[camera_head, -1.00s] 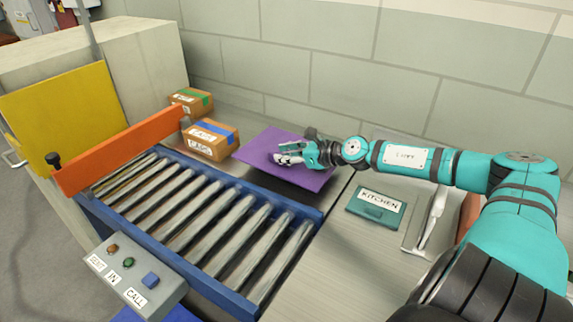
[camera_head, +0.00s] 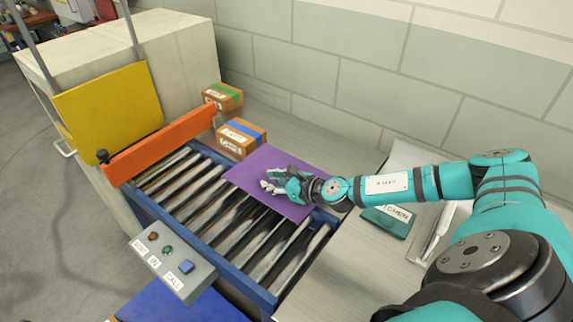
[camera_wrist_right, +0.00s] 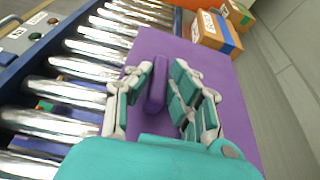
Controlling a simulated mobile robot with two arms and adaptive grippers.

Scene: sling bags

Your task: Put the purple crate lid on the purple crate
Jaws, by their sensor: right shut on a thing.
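The purple crate lid (camera_head: 270,170) is a flat purple panel with a raised bar handle (camera_wrist_right: 157,92) in its middle. My right gripper (camera_head: 272,182) is shut on that handle, with its fingers on both sides of it in the right wrist view (camera_wrist_right: 160,88). The lid hangs over the far part of the roller conveyor and the grey counter edge, roughly level. I cannot tell how high it is above them. I do not see the purple crate in either view. My left gripper is not in view.
The roller conveyor (camera_head: 205,205) has an orange bar (camera_head: 160,145) across its left end. Two taped cardboard boxes (camera_head: 241,138) stand close behind the lid. A teal KITCHEN case (camera_head: 388,221) lies on the counter to the right. A button box (camera_head: 170,262) is in front.

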